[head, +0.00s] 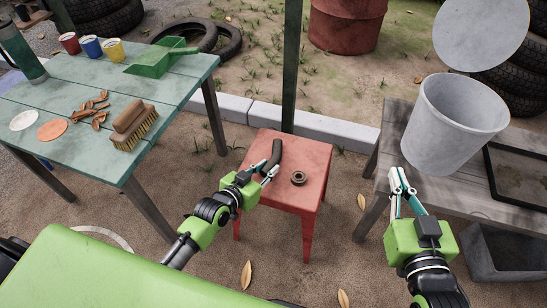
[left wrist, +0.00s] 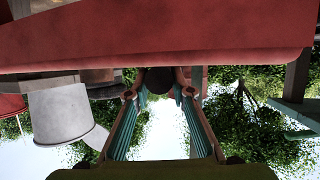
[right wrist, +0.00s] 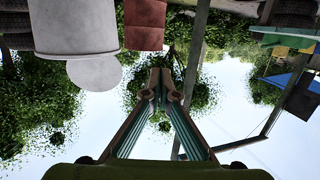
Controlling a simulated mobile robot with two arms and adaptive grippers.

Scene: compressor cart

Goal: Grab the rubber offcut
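The rubber offcut (head: 273,154) is a dark, slightly curved piece lying on the red stool (head: 312,151). My left gripper (head: 262,172) is at the stool's near left edge, with its fingers pointing at the offcut's near end. In the left wrist view, the offcut's dark end (left wrist: 158,80) shows between the spread fingertips (left wrist: 160,92). The left gripper is open, and I cannot tell whether either finger touches the offcut. My right gripper (head: 401,174) is over the ground in front of the wooden bench, its fingers together and empty; it also shows in the right wrist view (right wrist: 161,90).
A dark metal ring (head: 298,178) lies on the stool, right of the offcut. The grey bench (head: 471,190) with a bucket (head: 452,122) and a tray (head: 489,178) stands right. A green table (head: 68,85) with a brush (head: 133,125) stands left. A post (head: 292,65) rises behind the stool.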

